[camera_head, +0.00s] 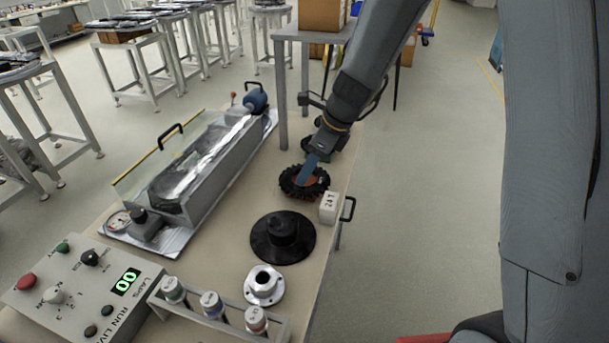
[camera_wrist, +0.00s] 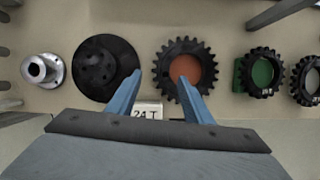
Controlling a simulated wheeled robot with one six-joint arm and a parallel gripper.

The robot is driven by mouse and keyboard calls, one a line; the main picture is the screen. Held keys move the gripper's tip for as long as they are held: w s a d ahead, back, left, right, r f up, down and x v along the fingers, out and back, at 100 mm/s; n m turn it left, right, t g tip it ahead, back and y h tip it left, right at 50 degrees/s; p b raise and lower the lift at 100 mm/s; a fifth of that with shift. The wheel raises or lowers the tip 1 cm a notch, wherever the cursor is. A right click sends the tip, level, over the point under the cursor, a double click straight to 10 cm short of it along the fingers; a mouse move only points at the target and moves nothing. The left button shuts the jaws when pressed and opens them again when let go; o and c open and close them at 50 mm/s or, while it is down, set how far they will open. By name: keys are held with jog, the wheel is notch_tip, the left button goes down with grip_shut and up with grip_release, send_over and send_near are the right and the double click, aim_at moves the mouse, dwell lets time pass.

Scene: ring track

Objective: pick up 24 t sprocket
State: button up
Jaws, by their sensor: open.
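A black toothed sprocket with an orange centre (camera_wrist: 166,80) lies flat on the table, and it shows partly behind my gripper in the head view (camera_head: 291,187). A white block marked 24 T (camera_head: 329,208) stands beside it; the block also shows in the wrist view (camera_wrist: 147,110). My gripper (camera_wrist: 158,77) is open and empty. Its blue fingers point down over the table; the right finger overlaps the orange centre and the left finger lies left of the sprocket. I cannot tell the height left between fingertips and sprocket.
A black round hub (camera_head: 282,238) and a silver flanged part (camera_head: 264,286) lie nearer on the table. A sprocket with a green centre (camera_wrist: 259,74) and another toothed ring (camera_wrist: 308,80) lie to the right. A long covered unit (camera_head: 195,175) and a control box (camera_head: 80,285) take the left.

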aim_at(298, 188)
jog(key=shift+d+p+x, duration=0.15)
jog(key=shift+p+x, duration=0.1)
jog(key=shift+x, duration=1.65)
jog(key=shift+d+p+x, duration=0.1)
jog(key=shift+p+x, duration=0.1)
jog(key=shift+x, duration=1.75)
jog(key=shift+w, duration=0.15)
jog(key=shift+c, duration=0.4)
grip_shut()
